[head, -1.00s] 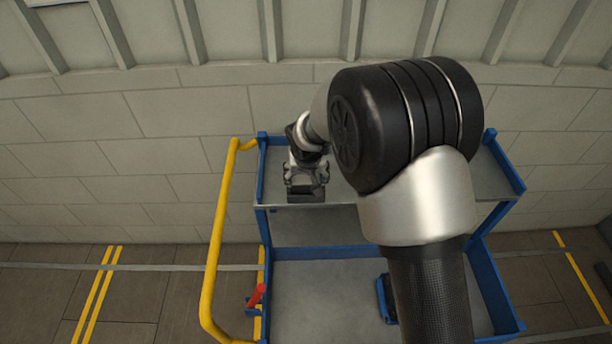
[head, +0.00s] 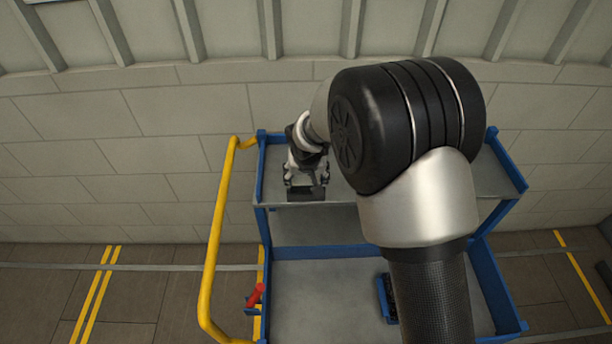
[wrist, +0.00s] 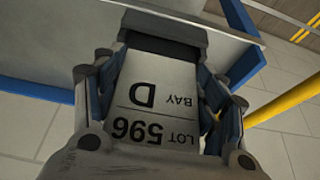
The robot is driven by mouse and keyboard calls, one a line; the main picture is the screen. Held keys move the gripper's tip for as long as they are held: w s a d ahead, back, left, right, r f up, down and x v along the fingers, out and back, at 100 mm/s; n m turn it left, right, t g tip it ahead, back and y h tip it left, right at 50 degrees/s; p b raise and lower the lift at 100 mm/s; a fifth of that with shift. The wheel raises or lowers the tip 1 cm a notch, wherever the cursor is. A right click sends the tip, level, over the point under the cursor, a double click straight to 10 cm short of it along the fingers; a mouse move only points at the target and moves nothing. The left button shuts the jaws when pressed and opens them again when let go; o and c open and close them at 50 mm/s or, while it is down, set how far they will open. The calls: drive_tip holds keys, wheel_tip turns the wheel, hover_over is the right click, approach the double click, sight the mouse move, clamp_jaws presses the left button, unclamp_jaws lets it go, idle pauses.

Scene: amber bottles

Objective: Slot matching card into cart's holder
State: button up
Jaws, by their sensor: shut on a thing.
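The card (wrist: 150,100) is white and printed "LOT 596" and "BAY D", upside down in the wrist view. My gripper (wrist: 155,82) is shut on it, with a finger on each side. The card's far edge meets the dark holder (wrist: 165,28) on the edge of the cart's upper shelf; I cannot tell how deep it sits in it. In the head view my gripper (head: 306,180) is at the left front of the cart's upper shelf (head: 350,185), just above the dark holder (head: 305,196). The card is not clear there.
The cart has blue posts, a lower shelf (head: 310,285) and a yellow handle (head: 213,260) on its left. A red-handled thing (head: 255,295) is at its left side. A dark blue-edged object (head: 387,298) is on the lower shelf, partly behind my arm. A block wall stands behind.

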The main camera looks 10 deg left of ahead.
drive_tip(key=shift+f+b, duration=0.3)
drive_tip(key=shift+f, duration=0.1)
drive_tip(key=o, duration=1.4)
drive_tip(key=shift+o, duration=0.2)
drive_tip(key=shift+r, duration=0.15)
